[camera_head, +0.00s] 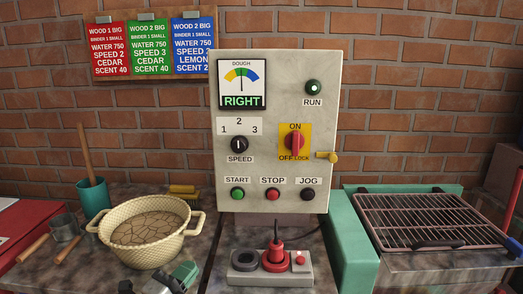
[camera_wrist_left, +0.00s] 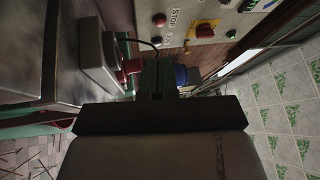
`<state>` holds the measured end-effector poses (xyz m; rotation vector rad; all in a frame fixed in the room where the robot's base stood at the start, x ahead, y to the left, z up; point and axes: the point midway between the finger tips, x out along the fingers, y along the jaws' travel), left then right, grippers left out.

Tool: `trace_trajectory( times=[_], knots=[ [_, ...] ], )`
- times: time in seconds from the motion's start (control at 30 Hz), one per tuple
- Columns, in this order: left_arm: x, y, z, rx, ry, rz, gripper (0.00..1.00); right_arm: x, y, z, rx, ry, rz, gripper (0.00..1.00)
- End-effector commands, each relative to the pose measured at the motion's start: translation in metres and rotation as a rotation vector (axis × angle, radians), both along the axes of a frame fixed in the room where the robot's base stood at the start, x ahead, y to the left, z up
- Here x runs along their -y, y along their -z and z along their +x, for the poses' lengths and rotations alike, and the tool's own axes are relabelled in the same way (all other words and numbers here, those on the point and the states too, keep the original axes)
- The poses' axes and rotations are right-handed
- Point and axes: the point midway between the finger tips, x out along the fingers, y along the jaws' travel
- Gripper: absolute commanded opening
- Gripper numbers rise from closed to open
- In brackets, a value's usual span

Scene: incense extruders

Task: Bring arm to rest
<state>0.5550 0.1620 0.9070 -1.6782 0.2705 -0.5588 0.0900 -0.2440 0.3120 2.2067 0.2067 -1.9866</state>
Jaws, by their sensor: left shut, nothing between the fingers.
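My left gripper (camera_head: 176,279) shows at the bottom edge of the head view, below the cream basket and left of the power strip. In the left wrist view its dark fingers (camera_wrist_left: 157,78) are together with nothing between them. It appears apart from the things around it. The arm behind it is mostly outside the head view. My right gripper is not in view.
The control panel (camera_head: 277,170) stands upright in the middle. A power strip (camera_head: 249,280) with a red plug lies before it. The woven basket (camera_head: 150,257) sits left. A wire rack (camera_head: 430,217) lies right, beside a green machine part (camera_head: 349,240).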

Motion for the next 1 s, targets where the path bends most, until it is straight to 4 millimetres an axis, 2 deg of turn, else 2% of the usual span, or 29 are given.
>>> trace_trajectory(
  times=[0.17, 0.27, 0.4, 0.5, 0.7, 1.0],
  knots=[
    [0.002, 0.038, -0.024, -0.264, -0.076, -0.14, 0.0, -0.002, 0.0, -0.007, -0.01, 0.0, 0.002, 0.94],
    [0.0, 0.067, -0.048, -0.474, -0.155, -0.255, 0.0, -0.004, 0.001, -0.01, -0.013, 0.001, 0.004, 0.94],
    [-0.01, 0.113, -0.102, -0.825, -0.332, -0.454, 0.0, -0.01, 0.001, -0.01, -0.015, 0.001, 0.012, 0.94],
    [-0.019, 0.137, -0.144, -1.035, -0.473, -0.579, 0.0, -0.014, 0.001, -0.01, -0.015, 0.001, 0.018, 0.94],
    [-0.032, 0.163, -0.212, -1.308, -0.71, -0.744, 0.0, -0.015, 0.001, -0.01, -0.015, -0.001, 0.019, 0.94],
    [-0.044, 0.174, -0.295, -1.561, -1.017, -0.899, 0.0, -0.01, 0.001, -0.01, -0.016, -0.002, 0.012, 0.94]
  ],
)
